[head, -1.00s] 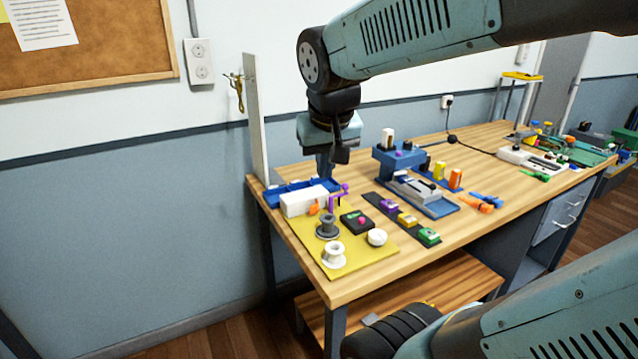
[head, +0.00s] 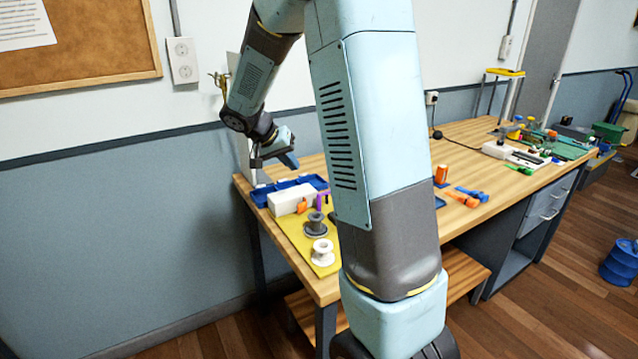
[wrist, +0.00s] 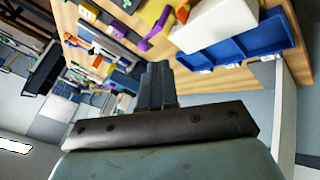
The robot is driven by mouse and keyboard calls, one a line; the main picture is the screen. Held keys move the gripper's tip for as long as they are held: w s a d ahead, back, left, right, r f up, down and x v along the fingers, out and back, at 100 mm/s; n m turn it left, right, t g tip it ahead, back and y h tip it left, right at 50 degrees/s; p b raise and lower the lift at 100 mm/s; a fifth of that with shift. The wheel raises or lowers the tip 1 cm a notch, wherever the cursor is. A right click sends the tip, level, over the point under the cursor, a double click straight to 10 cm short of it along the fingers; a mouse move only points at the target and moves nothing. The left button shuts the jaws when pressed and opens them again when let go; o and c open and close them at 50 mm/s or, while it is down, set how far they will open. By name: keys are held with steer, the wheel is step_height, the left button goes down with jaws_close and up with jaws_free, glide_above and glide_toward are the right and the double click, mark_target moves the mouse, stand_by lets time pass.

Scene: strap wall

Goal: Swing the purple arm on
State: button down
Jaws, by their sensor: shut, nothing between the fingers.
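The purple arm (head: 321,200) stands at the near end of the bench, beside the white block (head: 290,198) with its orange piece (head: 302,207). In the wrist view the purple arm (wrist: 157,30) shows as a bent bar with a rounded end, beyond my fingertips. My gripper (head: 290,160) is shut and empty, tilted in the air above the blue tray (head: 268,191). It is apart from the purple arm. In the wrist view its closed fingers (wrist: 155,80) point toward the bench. My own arm hides the middle of the bench in the head view.
Grey (head: 315,226) and white (head: 323,252) spools stand on the yellow mat (head: 302,243). A tall white panel rises at the bench's left end, close to my gripper. An orange cylinder (head: 441,175) and blue and orange tools (head: 466,196) lie farther right.

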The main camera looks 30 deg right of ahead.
steer(key=shift+h, duration=0.4)
steer(key=w+f, duration=0.3)
steer(key=shift+w+d, duration=0.1)
steer(key=shift+d, duration=0.15)
steer(key=x, duration=0.9)
steer(key=shift+d+f, duration=0.1)
steer(key=shift+f, duration=0.15)
steer(key=d, duration=0.1)
steer(key=s+d, duration=0.1)
steer(key=shift+s+d+r, duration=0.1)
steer(key=shift+s+d, duration=0.2)
steer(key=shift+d, duration=0.1)
steer(key=shift+s+d+r, duration=0.1)
steer(key=shift+s+d, duration=0.2)
steer(key=shift+d, duration=0.15)
steer(key=shift+a, duration=0.15)
steer(key=shift+m, duration=0.4)
